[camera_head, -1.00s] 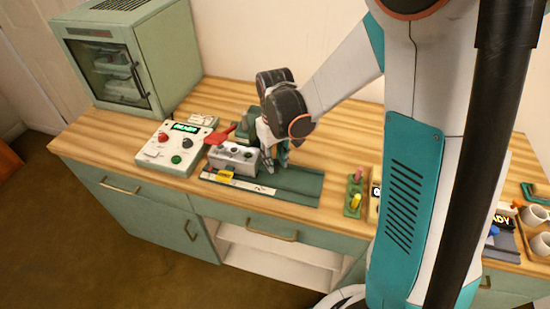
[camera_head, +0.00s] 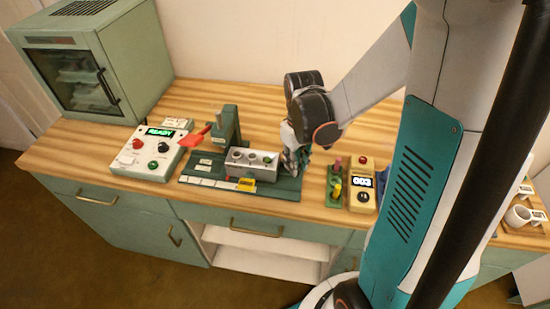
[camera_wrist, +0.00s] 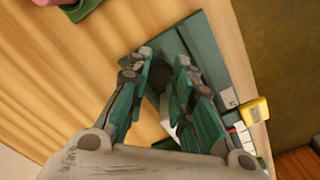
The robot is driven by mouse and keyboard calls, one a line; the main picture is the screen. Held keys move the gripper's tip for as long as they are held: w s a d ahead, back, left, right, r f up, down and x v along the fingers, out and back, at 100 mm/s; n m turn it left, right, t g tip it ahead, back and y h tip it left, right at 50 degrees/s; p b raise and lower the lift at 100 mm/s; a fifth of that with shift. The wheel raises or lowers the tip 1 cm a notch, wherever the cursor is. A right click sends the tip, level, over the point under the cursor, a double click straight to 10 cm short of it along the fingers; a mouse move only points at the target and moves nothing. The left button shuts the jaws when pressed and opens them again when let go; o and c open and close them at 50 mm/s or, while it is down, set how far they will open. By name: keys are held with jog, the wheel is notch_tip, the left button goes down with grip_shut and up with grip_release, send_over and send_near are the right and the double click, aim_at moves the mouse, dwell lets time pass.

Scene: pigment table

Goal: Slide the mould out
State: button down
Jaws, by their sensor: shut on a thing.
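The mould (camera_head: 252,165) is a grey block with several round cavities along its top. It sits on the dark green press base (camera_head: 290,194), in front of the green press column (camera_head: 230,122) with its red lever (camera_head: 194,139). My gripper (camera_head: 291,164) is at the mould's right end, low over the base, and shut on it. The grip itself is mostly hidden. In the wrist view my gripper (camera_wrist: 165,85) has its fingers a little apart, with a pale sliver between them. A yellow marker (camera_head: 246,184) is on the labelled front strip.
A control box (camera_head: 150,155) reading READY stands left, before a green glass-door cabinet (camera_head: 85,75). Right of the base are a small green stand with pegs (camera_head: 336,185) and a yellow counter box (camera_head: 362,186). Bare base lies right of the mould.

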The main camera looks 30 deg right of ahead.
jog(key=shift+s+d, duration=0.75)
jog(key=shift+d, duration=0.25)
jog(key=shift+s+d, duration=0.7)
jog(key=shift+d, duration=0.3)
jog(key=c, duration=1.4)
grip_release()
jog(key=shift+s+d, duration=0.1)
jog(key=shift+d, duration=0.1)
jog(key=shift+o, duration=0.2)
jog(key=shift+a, duration=0.1)
jog(key=shift+r, duration=0.6)
notch_tip(320, 180, up, 6)
jog(key=shift+r, duration=0.15)
